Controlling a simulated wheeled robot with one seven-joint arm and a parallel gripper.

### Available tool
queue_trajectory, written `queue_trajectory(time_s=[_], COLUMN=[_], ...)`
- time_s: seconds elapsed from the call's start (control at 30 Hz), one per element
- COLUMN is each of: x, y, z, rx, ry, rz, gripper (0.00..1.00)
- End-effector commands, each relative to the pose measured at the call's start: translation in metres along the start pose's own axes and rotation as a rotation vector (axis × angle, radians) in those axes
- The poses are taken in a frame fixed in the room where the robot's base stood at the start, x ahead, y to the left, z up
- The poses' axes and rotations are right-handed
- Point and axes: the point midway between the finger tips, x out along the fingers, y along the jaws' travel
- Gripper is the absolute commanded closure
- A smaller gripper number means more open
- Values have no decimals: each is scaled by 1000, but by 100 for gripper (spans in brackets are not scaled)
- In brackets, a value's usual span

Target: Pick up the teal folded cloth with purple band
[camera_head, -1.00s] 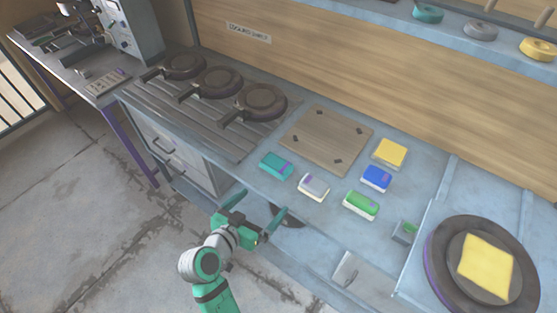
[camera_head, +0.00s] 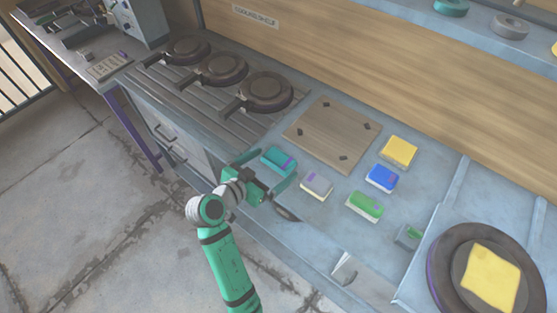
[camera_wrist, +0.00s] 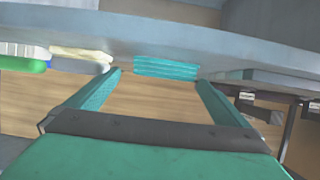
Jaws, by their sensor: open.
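The teal folded cloth with purple band (camera_head: 279,160) lies on the blue-grey counter, in front of the wooden board. In the wrist view the teal cloth (camera_wrist: 166,68) shows as a layered edge ahead, between my two fingers in the picture; its purple band cannot be made out there. My gripper (camera_head: 268,172) is open and empty at the counter's front edge, just short of the cloth. In the wrist view my gripper (camera_wrist: 160,80) has its fingers spread on both sides of the cloth's image, apart from it.
A grey-white cloth (camera_head: 317,186) lies close to the right of the teal one. Green (camera_head: 365,206), blue (camera_head: 382,179) and yellow (camera_head: 399,151) cloths lie farther right. The wooden board (camera_head: 333,133) is behind. Dark round pans (camera_head: 265,91) stand on the ribbed rack at left.

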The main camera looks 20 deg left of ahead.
Motion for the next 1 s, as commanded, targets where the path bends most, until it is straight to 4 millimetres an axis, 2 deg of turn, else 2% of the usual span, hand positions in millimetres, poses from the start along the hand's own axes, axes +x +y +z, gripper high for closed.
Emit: queue_trajectory(time_s=[0.3,0.6,0.63,0.8,1.0], x=[40,46,46,46,46], y=[-6,-6,-6,-6,-6], z=[-1,-1,-1,-1,-1], rx=[0,-1,-1,-1,-1], ry=[0,0,0,0,0], rz=[-1,-2,-2,-2,-3], gripper=[0,0,2,40,40])
